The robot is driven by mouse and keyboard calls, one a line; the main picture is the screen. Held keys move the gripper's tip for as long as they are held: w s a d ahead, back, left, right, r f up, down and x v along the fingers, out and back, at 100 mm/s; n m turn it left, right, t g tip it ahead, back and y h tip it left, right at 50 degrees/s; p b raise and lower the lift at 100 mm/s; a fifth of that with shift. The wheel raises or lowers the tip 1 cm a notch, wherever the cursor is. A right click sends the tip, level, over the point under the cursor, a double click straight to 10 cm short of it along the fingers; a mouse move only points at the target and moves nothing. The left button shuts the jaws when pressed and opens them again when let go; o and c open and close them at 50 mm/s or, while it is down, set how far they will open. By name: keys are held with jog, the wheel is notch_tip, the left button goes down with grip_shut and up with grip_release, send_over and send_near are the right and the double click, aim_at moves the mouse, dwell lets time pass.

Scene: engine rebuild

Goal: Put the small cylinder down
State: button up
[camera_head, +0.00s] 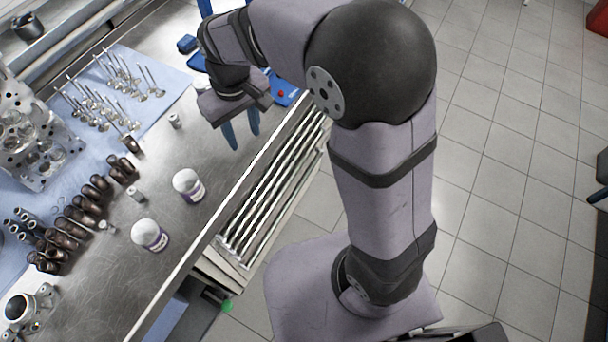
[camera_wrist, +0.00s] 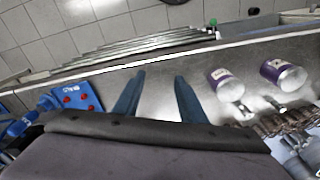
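My gripper (camera_head: 243,140) is above the metal workbench (camera_head: 190,250), near its front edge. In the wrist view its two blue fingers (camera_wrist: 160,78) are spread apart, with nothing between them. Small metallic cylinders stand on the bench. One (camera_head: 175,121) is left of my gripper, near the blue cloth. Another (camera_head: 137,194) is close to the dark pistons, and a third (camera_head: 107,227) is nearer the front left. Two of these small cylinders show in the wrist view, one (camera_wrist: 243,109) right of the fingers and one (camera_wrist: 276,104) farther right. I cannot tell which one the task names.
Two white jars (camera_head: 188,185) (camera_head: 149,235) stand on the bench. Dark pistons (camera_head: 82,208) and several valves (camera_head: 110,90) lie to the left, on or near a blue cloth (camera_head: 165,78). A blue tray (camera_wrist: 78,98) with red parts is beside my gripper. Bare metal lies between.

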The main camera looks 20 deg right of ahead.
jog(key=s+d+f+m, duration=0.2)
jog(key=s+d, duration=0.5)
jog(key=s+d+f+m, duration=0.2)
jog(key=s+d+m, duration=0.1)
jog(key=s+d, duration=0.3)
jog(key=shift+s+d+f+g, duration=0.3)
jog(key=shift+s+d+f, duration=0.1)
jog(key=shift+d, duration=0.75)
jog(key=shift+o, duration=0.9)
